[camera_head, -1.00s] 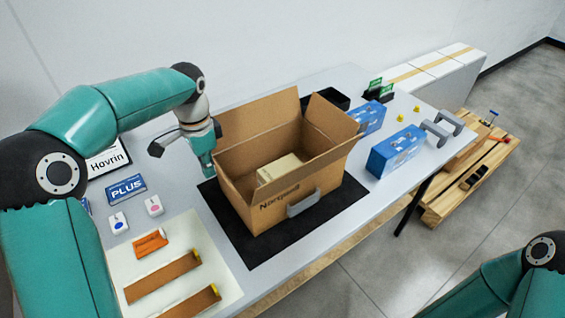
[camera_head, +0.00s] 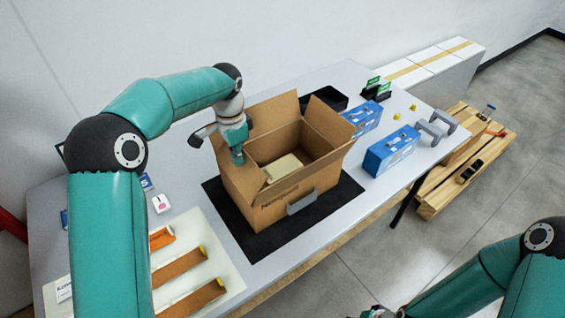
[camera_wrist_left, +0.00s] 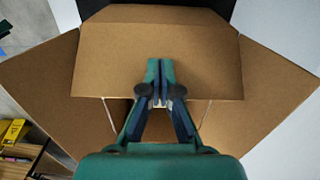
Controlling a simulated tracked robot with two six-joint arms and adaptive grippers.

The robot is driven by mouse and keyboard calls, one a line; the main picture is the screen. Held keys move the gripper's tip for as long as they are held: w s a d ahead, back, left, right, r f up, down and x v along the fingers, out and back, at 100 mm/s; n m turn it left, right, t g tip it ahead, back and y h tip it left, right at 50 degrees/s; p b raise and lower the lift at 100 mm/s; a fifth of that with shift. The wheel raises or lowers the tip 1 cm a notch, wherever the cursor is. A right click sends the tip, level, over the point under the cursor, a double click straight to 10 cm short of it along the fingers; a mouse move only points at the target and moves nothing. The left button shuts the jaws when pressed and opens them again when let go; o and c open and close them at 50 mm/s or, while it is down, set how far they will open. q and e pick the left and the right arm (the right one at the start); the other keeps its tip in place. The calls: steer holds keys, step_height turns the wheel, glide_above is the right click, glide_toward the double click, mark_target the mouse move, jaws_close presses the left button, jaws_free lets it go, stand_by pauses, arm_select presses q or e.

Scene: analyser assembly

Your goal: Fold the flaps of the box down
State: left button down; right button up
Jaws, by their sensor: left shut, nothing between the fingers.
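The open brown cardboard box (camera_head: 268,211) stands on a black mat (camera_head: 330,213) on the table. In the head view its back flap (camera_head: 273,112) and right flap (camera_head: 327,121) stand up and lean outward. A pale block (camera_head: 284,168) lies inside. My left gripper (camera_head: 238,158) is shut and empty at the box's left side, hiding part of the left flap. In the left wrist view, my left gripper (camera_wrist_left: 160,68) points at a wide flap (camera_wrist_left: 160,40) and overlaps it; I cannot tell whether they touch. Part of my right gripper (camera_head: 378,312) shows at the bottom edge, mostly cut off.
Blue-white cartons (camera_head: 391,150) stand right of the box, with grey handles (camera_head: 436,128) beyond. A black tray (camera_head: 330,97) is behind it. A pale mat (camera_head: 205,252) with brown strips lies at front left. The table is clear between box and cartons.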

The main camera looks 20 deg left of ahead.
arm_select(q)
steer(key=shift+w+d+f+p, duration=0.15)
steer(key=shift+w+d+p, duration=0.2)
steer(key=shift+w+d, duration=0.25)
steer(key=w+f, duration=0.1)
steer(key=d+f, duration=0.1)
steer(key=w+d+f, duration=0.1)
steer(key=f, duration=0.1)
steer(key=shift+w, duration=0.3)
steer(key=shift+f, duration=0.5)
stand_by(0.5)
